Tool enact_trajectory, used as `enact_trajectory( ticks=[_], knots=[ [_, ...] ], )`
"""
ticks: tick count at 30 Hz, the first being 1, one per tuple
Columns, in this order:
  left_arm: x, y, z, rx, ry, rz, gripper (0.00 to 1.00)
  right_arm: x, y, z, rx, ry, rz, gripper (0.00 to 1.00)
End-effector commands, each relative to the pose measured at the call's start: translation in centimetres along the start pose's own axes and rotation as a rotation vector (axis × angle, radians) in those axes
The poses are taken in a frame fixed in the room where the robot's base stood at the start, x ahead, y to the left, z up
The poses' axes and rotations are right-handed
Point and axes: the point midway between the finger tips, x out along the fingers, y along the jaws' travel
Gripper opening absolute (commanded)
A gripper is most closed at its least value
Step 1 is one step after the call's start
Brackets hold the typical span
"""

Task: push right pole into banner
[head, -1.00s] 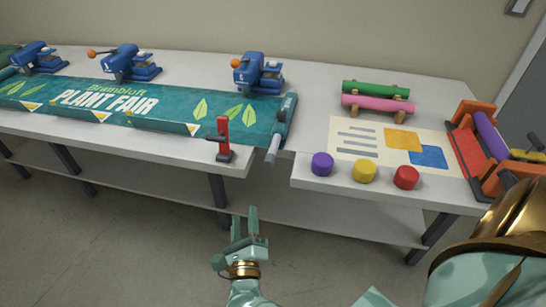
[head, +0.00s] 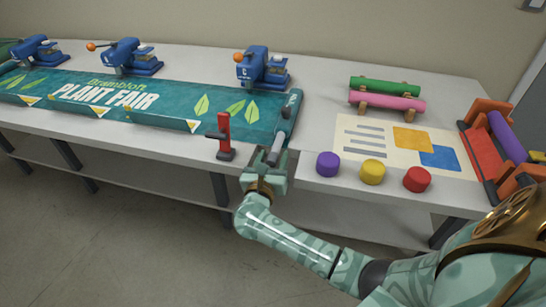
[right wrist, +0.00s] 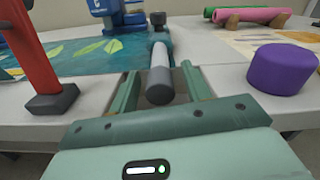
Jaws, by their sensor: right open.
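The teal banner (head: 150,106) reading "Brambloft PLANT FAIR" lies along the table. The right pole (head: 285,121) lies at its right end, and its grey near end sticks out over the table's front edge. In the right wrist view the pole's end (right wrist: 160,85) points toward me, between my two fingers. My right gripper (head: 267,157) is open, with the pole's end in the gap; I cannot tell whether a finger touches it. My left gripper is in neither view.
A red clamp (head: 224,137) stands just left of the pole. Purple (head: 328,164), yellow (head: 372,172) and red (head: 417,179) round blocks line the right table's front edge. Blue machines (head: 262,68) stand behind the banner. Green and pink rolls (head: 386,102) lie on a rack.

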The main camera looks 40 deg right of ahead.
Motion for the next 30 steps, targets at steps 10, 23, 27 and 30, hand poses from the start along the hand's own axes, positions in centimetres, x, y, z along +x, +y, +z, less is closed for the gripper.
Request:
enact_trajectory(
  ticks=[10,23,27,30],
  knots=[
    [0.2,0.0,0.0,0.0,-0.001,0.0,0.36,1.4,0.0,0.0,-0.001,0.0,0.0,0.48],
    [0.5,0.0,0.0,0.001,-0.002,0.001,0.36,1.9,0.0,-0.2,-0.001,0.001,-0.002,0.0],
    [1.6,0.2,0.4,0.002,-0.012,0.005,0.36,4.2,0.1,-0.4,-0.002,0.001,-0.002,0.0],
    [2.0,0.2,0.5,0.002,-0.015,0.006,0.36,5.3,0.1,-0.3,-0.002,0.001,-0.001,0.0]
  ],
)
